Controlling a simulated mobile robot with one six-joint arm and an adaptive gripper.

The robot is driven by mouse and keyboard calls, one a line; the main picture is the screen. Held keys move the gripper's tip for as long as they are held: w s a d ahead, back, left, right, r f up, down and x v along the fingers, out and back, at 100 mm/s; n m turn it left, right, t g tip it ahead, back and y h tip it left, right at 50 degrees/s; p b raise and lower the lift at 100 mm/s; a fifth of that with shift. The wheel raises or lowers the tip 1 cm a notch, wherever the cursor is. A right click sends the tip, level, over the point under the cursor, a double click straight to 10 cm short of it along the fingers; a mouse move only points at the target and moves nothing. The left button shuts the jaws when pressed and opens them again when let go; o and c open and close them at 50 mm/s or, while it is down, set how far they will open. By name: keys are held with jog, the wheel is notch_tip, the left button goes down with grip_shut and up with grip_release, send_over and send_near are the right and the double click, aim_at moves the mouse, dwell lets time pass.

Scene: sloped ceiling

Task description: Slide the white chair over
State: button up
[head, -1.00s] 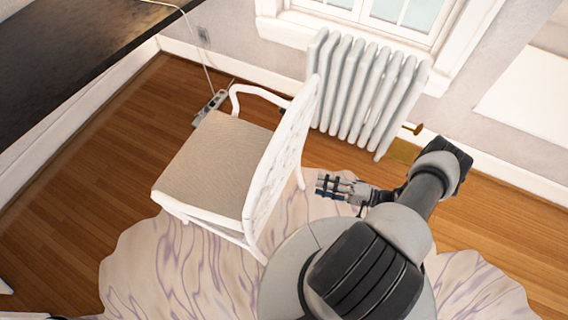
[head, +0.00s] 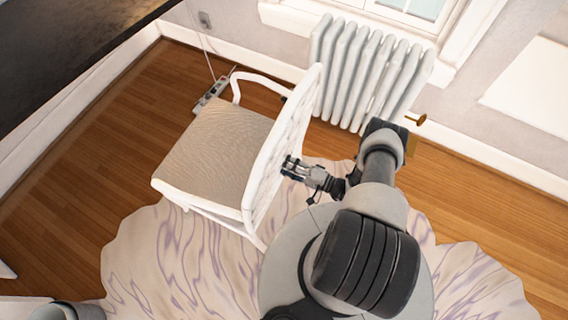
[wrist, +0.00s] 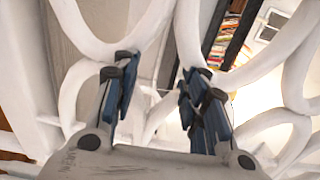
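The white chair (head: 218,150) has a beige seat and a white openwork back. It stands upright left of centre in the head view, its back towards me. My gripper (head: 289,167) is at the rear face of the chair back, near its lower middle. In the wrist view, the white curved lattice of the chair back (wrist: 88,38) fills the picture in front of and around the fingers. The fingers of my gripper (wrist: 158,82) are spread apart, with no bar clearly held between them. I cannot tell whether the fingertips touch the lattice.
A white radiator (head: 365,75) stands by the wall behind the chair. A dark table (head: 70,50) is at the upper left. A power strip (head: 210,94) lies on the floor near the wall. A pale patterned rug (head: 150,255) lies under the chair's near side. Wooden floor (head: 90,165) is clear on the left.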

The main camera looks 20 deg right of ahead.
jog(key=shift+x, duration=1.05)
grip_shut()
dwell(0.5)
